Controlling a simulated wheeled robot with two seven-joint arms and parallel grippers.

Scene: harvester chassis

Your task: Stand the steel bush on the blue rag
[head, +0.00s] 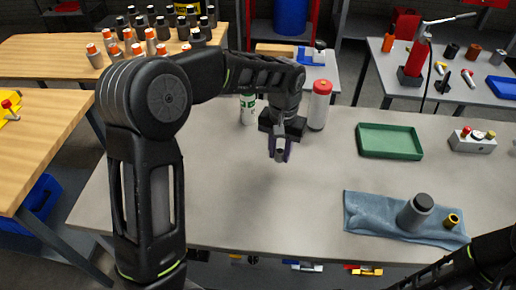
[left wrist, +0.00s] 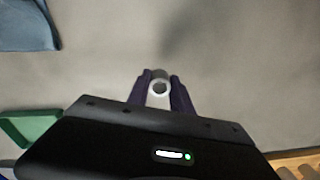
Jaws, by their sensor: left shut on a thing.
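My left gripper (head: 279,152) is over the left-middle part of the grey table, pointing down. In the left wrist view its purple fingers (left wrist: 160,92) are shut on a small steel bush (left wrist: 160,88), a light ring with a dark hole. The bush (head: 280,155) shows small and grey between the fingertips in the head view and seems held above the table. The blue rag (head: 365,212) lies at the table's front right, well away from the bush. Its corner shows top left in the left wrist view (left wrist: 28,28). My right gripper is not in view; only part of that arm shows.
On the rag stand a dark grey cylinder (head: 415,212) and a small yellow ring-shaped part (head: 452,220). A green tray (head: 390,142) and a button box (head: 472,141) are behind it. A red-capped bottle (head: 319,105) and a white-green can (head: 248,108) stand near my left gripper. The table's middle is clear.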

